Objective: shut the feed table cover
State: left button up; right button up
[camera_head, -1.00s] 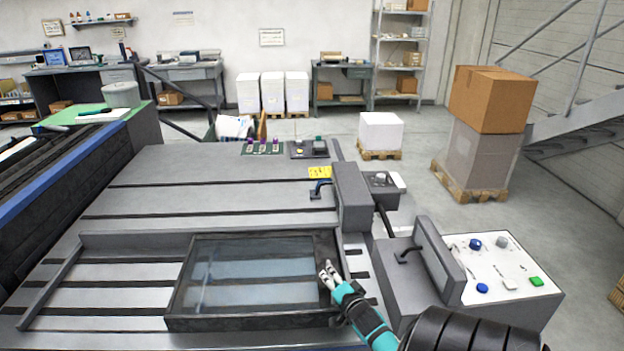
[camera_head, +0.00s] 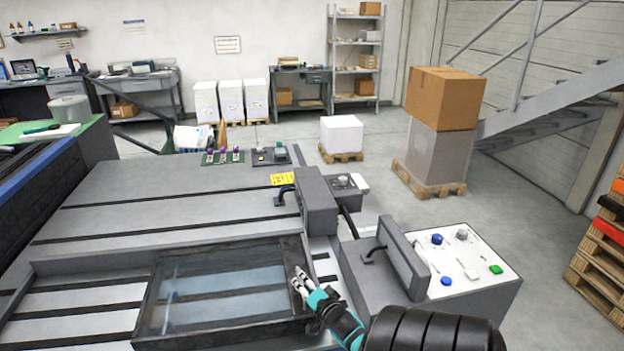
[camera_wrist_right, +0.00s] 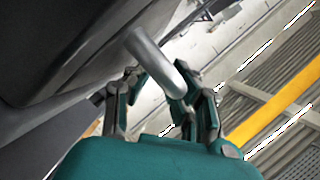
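The feed table cover (camera_head: 222,290) is a clear panel in a dark frame at the lower left of the head view. Slotted table surface shows through it. I cannot tell whether it lies flush or slightly raised. My right gripper (camera_head: 298,279) is at the frame's right side. In the wrist view, a grey curved bar handle (camera_wrist_right: 155,60) comes off a dark body and runs down among the fingers of my right gripper (camera_wrist_right: 160,100). The fingers stand apart, with a gap showing between them. Contact with the handle is unclear. My left gripper is out of view.
The slotted grey feed table (camera_head: 120,190) extends behind the cover. A grey block (camera_head: 316,200) and a control panel (camera_head: 455,262) with coloured buttons stand to the right. Boxes on a pallet (camera_head: 440,130) and pallets (camera_head: 600,262) stand farther right. Floor between is clear.

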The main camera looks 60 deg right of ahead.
jog(key=v, duration=1.1)
jog(key=shift+s, duration=0.2)
